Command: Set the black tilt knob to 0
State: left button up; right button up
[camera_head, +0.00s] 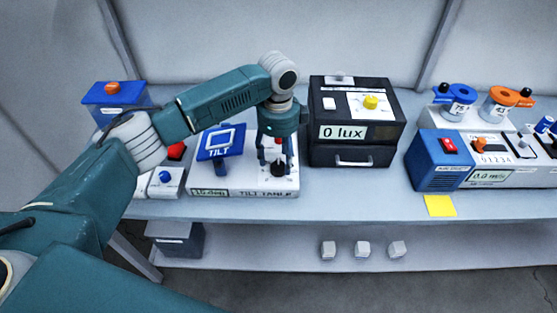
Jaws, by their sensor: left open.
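The tilt table (252,193) is a white unit on the bench, left of centre, with a blue tilted plate marked TILT (215,153). A small display (209,192) on its front edge shows a reading that looks like 15.0 deg, though it is too small to be sure. The black tilt knob (278,169) sits on the unit's right part. My left gripper (276,170) points down over the knob, its open fingers on either side of it. I cannot tell whether they touch it. My right gripper is not in view.
A black box (355,155) reading 0 lux stands close to the right. A blue and white air unit (437,160) and a yellow note (440,206) are farther right. A white box with a blue knob (160,184) is at left. Small white cubes (362,249) lie on the lower shelf.

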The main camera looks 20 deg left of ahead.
aim_at(278, 166)
pick_arm(q)
notch_tip(278, 166, down, 3)
jog(key=shift+c, duration=0.5)
jog(key=c, duration=1.1)
jog(key=shift+d+r+n+p, duration=0.1)
jog(key=shift+r+n+p, duration=0.1)
jog(key=shift+n+p, duration=0.85)
jog(key=n+p, duration=0.3)
jog(key=p, duration=0.1)
jog(key=shift+n+p, duration=0.35)
jog(key=shift+p, duration=0.05)
jog(key=n+p, duration=0.3)
jog(key=n, duration=0.1)
jog(key=shift+n, duration=0.3)
jog(key=n+p, duration=0.1)
jog(key=n, duration=0.1)
jog(key=shift+f+n, duration=0.15)
jog(key=shift+n, duration=0.15)
jog(key=n, duration=0.5)
jog(key=shift+w, duration=0.1)
jog(key=n, duration=0.5)
jog(key=shift+n, duration=1.9)
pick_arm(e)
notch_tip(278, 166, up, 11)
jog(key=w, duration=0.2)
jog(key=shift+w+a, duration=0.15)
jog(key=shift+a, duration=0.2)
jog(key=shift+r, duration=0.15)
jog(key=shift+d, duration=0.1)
